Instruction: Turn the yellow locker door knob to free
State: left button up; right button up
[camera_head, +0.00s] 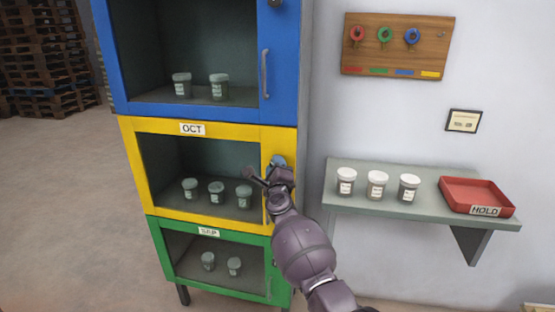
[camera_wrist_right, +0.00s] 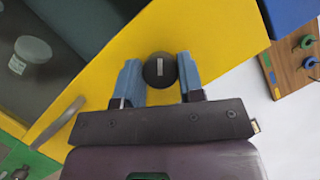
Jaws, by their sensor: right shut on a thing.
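The yellow locker door (camera_head: 215,129) is the middle door of a stacked locker, labelled OCT, and looks closed. Its knob (camera_wrist_right: 160,70) is round and black with a pale line mark; in the right wrist view the line runs roughly along the picture's upright. My right gripper (camera_wrist_right: 160,78) has its two blue fingers on either side of the knob, shut on it. In the head view my right gripper (camera_head: 278,165) is at the door's upper right and hides the knob. My left gripper is not in view.
A blue door (camera_head: 284,70) is above and a green door (camera_head: 268,255) below. A shelf (camera_head: 335,198) at right holds several jars and a red HOLD tray (camera_head: 475,190). A wooden key board (camera_head: 398,45) hangs on the wall. A door handle (camera_wrist_right: 60,122) is near my gripper.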

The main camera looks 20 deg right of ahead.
jog(key=n+g+y+p, duration=0.1)
jog(key=n+p, duration=0.3)
jog(key=p, duration=0.1)
jog(key=n+g+p, duration=0.1)
jog(key=n+p, duration=0.3)
jog(key=p, duration=0.1)
jog(key=shift+r+y, duration=0.1)
jog(key=shift+y, duration=0.3)
jog(key=o, duration=0.9)
jog(key=shift+s, duration=0.15)
